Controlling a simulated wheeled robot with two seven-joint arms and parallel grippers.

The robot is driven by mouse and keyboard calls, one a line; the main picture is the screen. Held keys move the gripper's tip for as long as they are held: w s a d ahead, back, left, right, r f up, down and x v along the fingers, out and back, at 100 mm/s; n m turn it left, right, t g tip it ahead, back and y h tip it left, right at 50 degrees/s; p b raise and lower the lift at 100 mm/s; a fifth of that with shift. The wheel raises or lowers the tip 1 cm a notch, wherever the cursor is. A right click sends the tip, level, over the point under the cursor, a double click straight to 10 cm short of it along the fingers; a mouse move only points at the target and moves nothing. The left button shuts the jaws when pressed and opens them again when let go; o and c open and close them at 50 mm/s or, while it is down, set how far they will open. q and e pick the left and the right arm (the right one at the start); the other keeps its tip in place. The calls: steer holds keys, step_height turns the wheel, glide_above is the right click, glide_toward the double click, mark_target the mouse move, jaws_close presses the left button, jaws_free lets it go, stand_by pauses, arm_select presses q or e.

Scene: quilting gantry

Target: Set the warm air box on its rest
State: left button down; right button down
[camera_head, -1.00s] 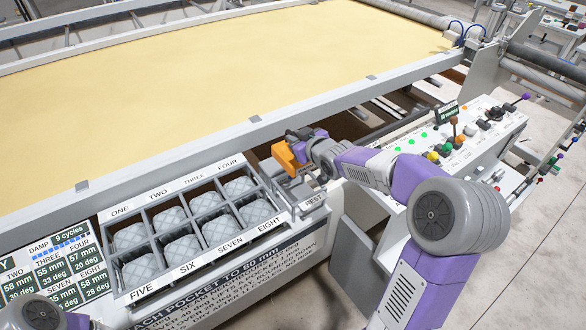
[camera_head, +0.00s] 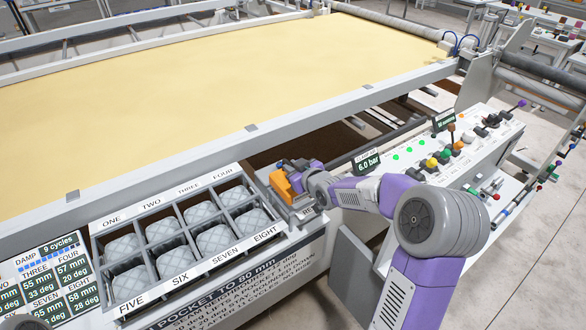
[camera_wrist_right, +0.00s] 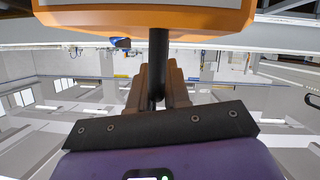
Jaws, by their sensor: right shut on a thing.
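The warm air box (camera_head: 283,187) is an orange block just right of the pocket tray in the head view. My right gripper (camera_head: 301,173) is shut on it. In the wrist view the box (camera_wrist_right: 150,22) fills the top, and a dark stem from it runs down between the fingers (camera_wrist_right: 157,85). The rest (camera_head: 304,212) is a pale ledge with a label at the tray's right end, partly hidden by the box. The box is at or just over the rest; I cannot tell whether they touch. My left gripper is out of view; only a bit of my arm shows bottom left.
The tray (camera_head: 172,262) holds several quilted pads in numbered compartments. A pale rail (camera_head: 235,137) and the yellow quilt (camera_head: 220,75) lie behind. A control panel (camera_head: 430,155) with knobs and levers stands to the right, beyond my right arm.

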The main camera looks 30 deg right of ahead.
steer(key=shift+f+b, duration=0.45)
steer(key=c, duration=1.1)
jaws_free()
steer(key=shift+r+p, duration=0.65)
steer(key=shift+p, duration=0.15)
steer(key=p+v, duration=0.2)
steer(key=v, duration=1)
steer(key=shift+p, duration=0.3)
steer(key=shift+f, duration=0.1)
